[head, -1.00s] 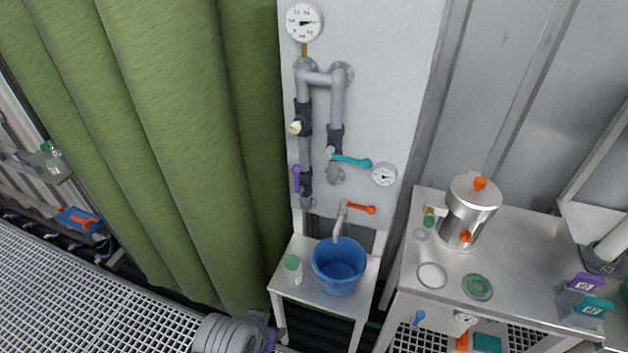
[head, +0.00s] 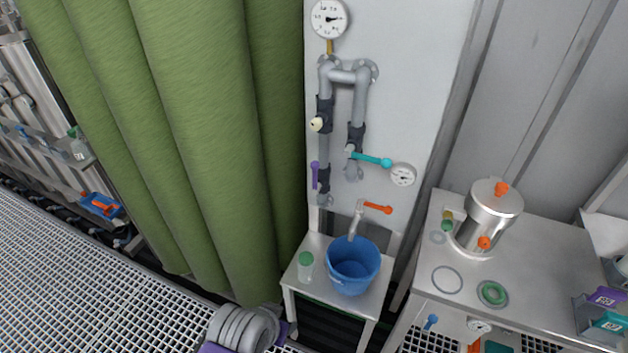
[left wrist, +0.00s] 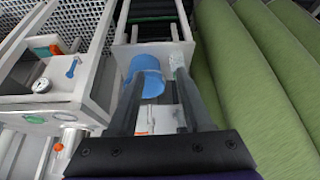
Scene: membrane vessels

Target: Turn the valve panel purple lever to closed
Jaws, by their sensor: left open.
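The valve panel (head: 400,110) is a pale upright board with grey pipes. The purple lever (head: 315,175) is on its lower left, beside a dark valve on the left pipe. It points upright, along the pipe. A teal lever (head: 372,160) and an orange tap lever (head: 376,208) stick out to the right. My left gripper (left wrist: 158,75) is open and empty in the left wrist view, its two fingers apart over the view of the blue bucket. The purple lever cannot be made out there. My right gripper is not in view.
A blue bucket (head: 353,265) and a green-capped jar (head: 305,266) stand on a small white table below the panel. A green curtain (head: 180,130) hangs to the left. A metal bench (head: 545,250) with a steel pot (head: 490,212) stands to the right.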

